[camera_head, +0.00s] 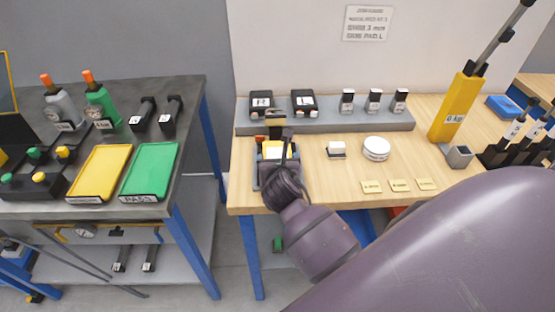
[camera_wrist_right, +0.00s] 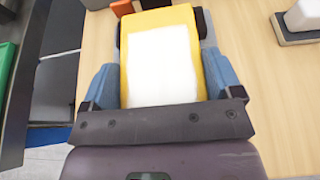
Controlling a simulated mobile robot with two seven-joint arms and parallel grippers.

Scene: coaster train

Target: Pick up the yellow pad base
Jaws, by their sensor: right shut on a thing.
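The yellow pad base (camera_wrist_right: 205,85) is a yellow block with a white face on it. In the right wrist view it sits between the two blue fingers of my right gripper (camera_wrist_right: 160,88), which is shut on it. In the head view, my right gripper (camera_head: 272,158) is at the left end of the wooden bench, and a bit of yellow shows between its fingers. My wrist hides much of the base, and I cannot tell whether it touches what is under it. My left gripper is not in view.
A grey rack (camera_head: 335,124) with black R and L blocks stands just behind. A small white block (camera_head: 337,149) and a round white tin (camera_head: 376,149) lie to the right. A dark table with yellow (camera_head: 100,172) and green (camera_head: 150,170) trays is across a gap at left.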

